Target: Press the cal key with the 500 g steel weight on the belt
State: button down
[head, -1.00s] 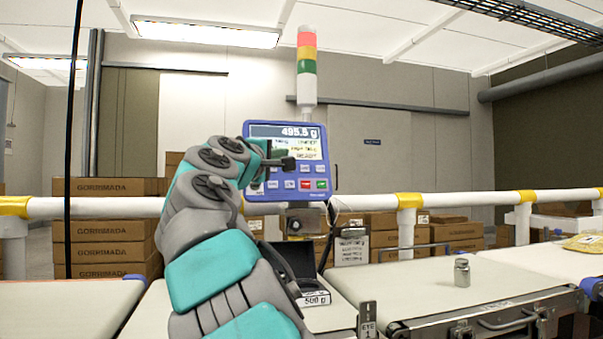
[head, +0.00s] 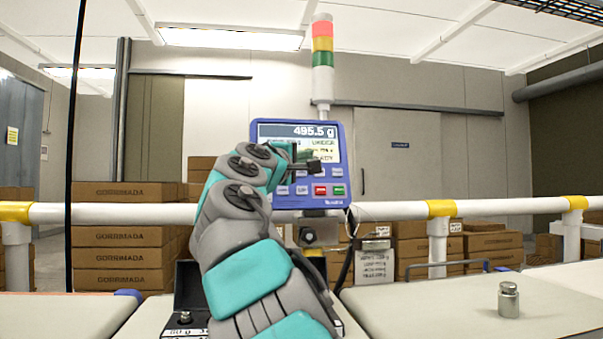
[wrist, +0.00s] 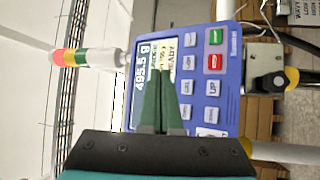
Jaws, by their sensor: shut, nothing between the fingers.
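The blue checkweigher panel (head: 297,200) reads 495.5 g and faces me. In the wrist view the panel (wrist: 228,80) appears turned on its side, with white keys and one red and one green key. My gripper (head: 306,156) is shut and empty in front of the panel. In the wrist view its green fingertips (wrist: 162,74) overlap the lower screen; contact cannot be told. The steel weight (head: 508,300) stands upright on the pale belt (head: 430,305) at the right, apart from my gripper.
A signal tower (head: 322,60) rises above the panel. A white rail (head: 390,210) crosses behind the belts, with cartons (head: 125,238) beyond. An open weight case (head: 185,318) is partly hidden by my arm. The belt around the weight is clear.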

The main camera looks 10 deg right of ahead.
aim_at(301, 172)
jog(key=w+f+p, duration=0.2)
jog(key=w+p, duration=0.1)
jog(key=w, duration=0.5)
jog(key=shift+f, duration=0.15)
jog(key=shift+w+p, duration=0.1)
jog(key=shift+p, duration=0.35)
dwell(1.6)
jog(key=shift+w+f, duration=0.1)
jog(key=shift+w, duration=0.15)
jog(key=shift+w+f+p, duration=0.1)
jog(key=shift+w+p, duration=0.3)
jog(key=shift+p, duration=0.1)
dwell(0.6)
dwell(0.3)
jog(key=shift+s+r+b, duration=0.2)
jog(key=shift+s+b, duration=0.3)
jog(key=shift+s, duration=0.35)
